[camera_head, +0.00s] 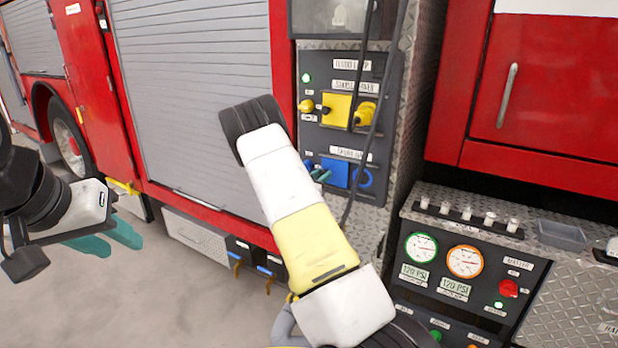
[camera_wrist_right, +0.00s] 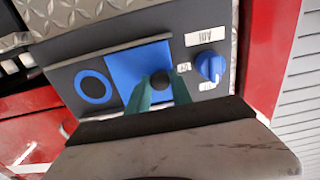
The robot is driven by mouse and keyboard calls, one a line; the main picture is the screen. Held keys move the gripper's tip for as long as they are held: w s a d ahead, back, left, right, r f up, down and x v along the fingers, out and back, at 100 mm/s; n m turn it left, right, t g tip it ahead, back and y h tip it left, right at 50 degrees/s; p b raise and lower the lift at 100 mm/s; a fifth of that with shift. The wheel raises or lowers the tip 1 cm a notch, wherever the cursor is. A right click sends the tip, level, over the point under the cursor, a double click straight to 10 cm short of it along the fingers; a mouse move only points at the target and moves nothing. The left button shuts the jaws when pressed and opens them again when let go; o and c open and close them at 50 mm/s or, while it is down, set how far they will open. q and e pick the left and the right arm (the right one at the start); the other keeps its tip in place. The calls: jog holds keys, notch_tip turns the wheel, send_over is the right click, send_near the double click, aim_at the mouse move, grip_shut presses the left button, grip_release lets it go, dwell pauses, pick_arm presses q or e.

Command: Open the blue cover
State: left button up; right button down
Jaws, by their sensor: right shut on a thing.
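The blue cover (camera_head: 337,174) is a square plate on the lower dark panel of the truck; it also shows in the right wrist view (camera_wrist_right: 138,62). It appears flat against the panel. A black knob (camera_wrist_right: 160,80) is on its edge. My right gripper (camera_head: 321,175) has its teal fingers on either side of this knob in the right wrist view (camera_wrist_right: 160,88), shut on it. My arm hides part of the panel in the head view. My left gripper (camera_head: 105,241) hangs at the left, empty, its teal fingers apart, away from the truck panel.
A blue ring (camera_wrist_right: 93,86) and a blue rotary knob (camera_wrist_right: 210,66) flank the cover. A gauge console (camera_head: 462,283) juts out at the right. Floor at left is clear.

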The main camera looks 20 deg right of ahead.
jog(key=c, duration=1.1)
grip_release()
jog(key=shift+c, duration=0.2)
jog(key=v, duration=0.8)
